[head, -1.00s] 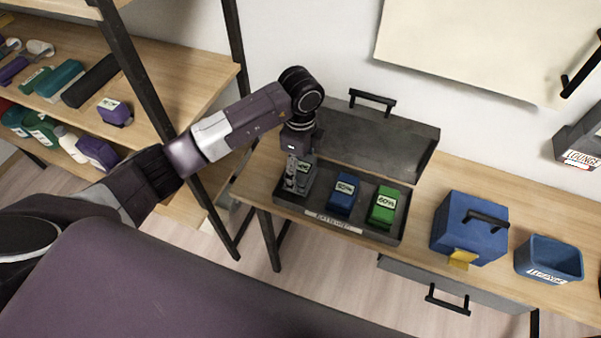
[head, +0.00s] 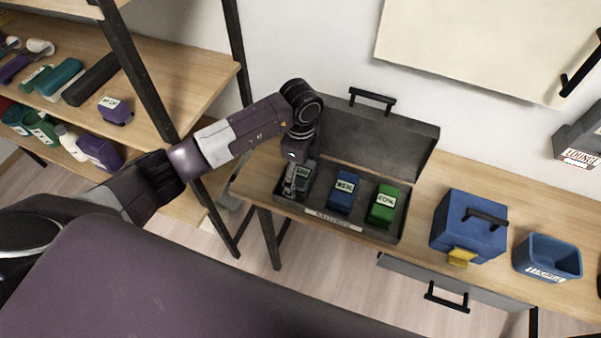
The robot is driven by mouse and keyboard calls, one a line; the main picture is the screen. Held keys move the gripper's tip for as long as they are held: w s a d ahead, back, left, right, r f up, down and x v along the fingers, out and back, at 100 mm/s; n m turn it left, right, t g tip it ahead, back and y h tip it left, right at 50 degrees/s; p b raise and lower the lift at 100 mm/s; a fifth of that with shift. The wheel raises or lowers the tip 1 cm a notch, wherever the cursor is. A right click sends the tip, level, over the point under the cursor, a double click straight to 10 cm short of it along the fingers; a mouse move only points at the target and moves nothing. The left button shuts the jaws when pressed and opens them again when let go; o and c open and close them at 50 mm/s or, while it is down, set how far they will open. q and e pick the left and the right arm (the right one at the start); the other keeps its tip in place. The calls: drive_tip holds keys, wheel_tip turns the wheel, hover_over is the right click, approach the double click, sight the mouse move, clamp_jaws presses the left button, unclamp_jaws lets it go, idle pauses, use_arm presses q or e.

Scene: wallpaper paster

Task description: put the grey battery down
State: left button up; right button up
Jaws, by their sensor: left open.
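The grey battery (head: 305,174) stands in the left part of the open dark case (head: 372,235), left of the blue battery. My left gripper (head: 290,191) is open, at the left front side of the grey battery and partly covering it. I cannot tell whether a finger still touches it. The blue battery (head: 343,192) stands in the middle of the case and the green battery (head: 383,204) on its right. My right gripper is not in view.
The case lid (head: 375,145) stands open at the back. A blue box (head: 470,228) with a black handle and a blue bin (head: 548,258) stand to the right on the wooden table (head: 480,178). A shelf (head: 190,85) with several items is at the left.

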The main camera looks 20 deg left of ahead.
sight(300, 171)
use_arm(q)
drive_tip(key=shift+r, duration=0.4)
wheel_tip(300, 171, up, 11)
drive_tip(key=shift+f+b, duration=0.2)
drive_tip(key=shift+b, duration=1)
drive_tip(key=shift+r, duration=0.45)
drive_tip(key=shift+c, duration=0.7)
